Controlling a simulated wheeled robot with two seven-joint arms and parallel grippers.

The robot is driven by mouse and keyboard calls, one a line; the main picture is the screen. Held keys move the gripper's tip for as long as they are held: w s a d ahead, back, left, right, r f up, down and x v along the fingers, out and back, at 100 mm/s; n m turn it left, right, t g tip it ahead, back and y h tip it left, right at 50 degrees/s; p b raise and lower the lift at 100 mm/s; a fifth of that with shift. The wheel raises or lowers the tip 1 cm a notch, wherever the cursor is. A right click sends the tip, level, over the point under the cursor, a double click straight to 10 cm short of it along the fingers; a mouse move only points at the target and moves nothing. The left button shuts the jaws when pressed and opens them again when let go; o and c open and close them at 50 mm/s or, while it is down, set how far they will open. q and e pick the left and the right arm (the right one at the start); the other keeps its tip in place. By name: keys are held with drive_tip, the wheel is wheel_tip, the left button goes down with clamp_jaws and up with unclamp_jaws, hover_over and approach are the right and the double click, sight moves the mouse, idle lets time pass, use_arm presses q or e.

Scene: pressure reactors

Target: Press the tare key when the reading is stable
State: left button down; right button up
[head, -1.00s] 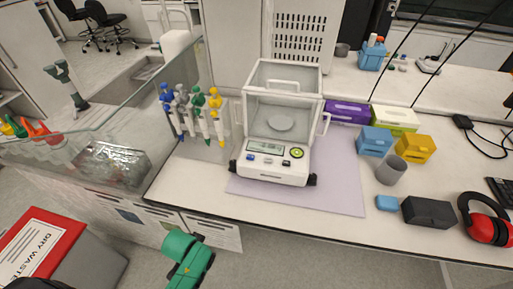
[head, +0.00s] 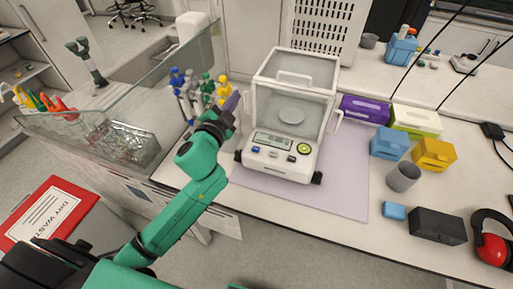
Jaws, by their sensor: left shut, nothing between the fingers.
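The analytical balance (head: 290,110) stands on a pale purple mat (head: 345,190) on the bench, its clear draft shield around a round pan (head: 291,116). Its front panel has a lit display (head: 274,141) with digits too small to read, a blue key (head: 256,150), dark keys and a round green-ringed key (head: 304,148). Which key is tare cannot be read. My left gripper (head: 233,101) is shut and empty, raised just left of the balance beside the pipettes, apart from the keys. My right gripper is not in view.
A pipette stand with several coloured pipettes (head: 205,88) is close behind my left gripper. Blue (head: 389,143) and yellow (head: 434,154) boxes, a grey cup (head: 403,177) and a black box (head: 437,226) stand right. The mat's right part is clear.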

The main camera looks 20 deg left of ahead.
use_arm(q)
drive_tip(key=d+r+m+g+h, duration=0.2)
drive_tip(key=d+r+m+h, duration=0.2)
drive_tip(key=d+m+h, duration=0.4)
drive_tip(key=d+r+m+g+h, duration=0.25)
drive_tip(key=d+m+h, duration=0.2)
drive_tip(key=m, duration=0.65)
drive_tip(key=m+g+y, duration=0.6)
drive_tip(key=m+g, duration=0.1)
drive_tip(key=g, duration=0.1)
hover_over(253, 150)
wheel_tip(253, 150, down, 12)
drive_tip(key=shift+r, duration=0.2)
drive_tip(key=shift+f, duration=0.1)
wheel_tip(253, 150, down, 9)
drive_tip(key=b, duration=0.6)
drive_tip(key=shift+r, duration=0.2)
drive_tip(key=shift+f, duration=0.1)
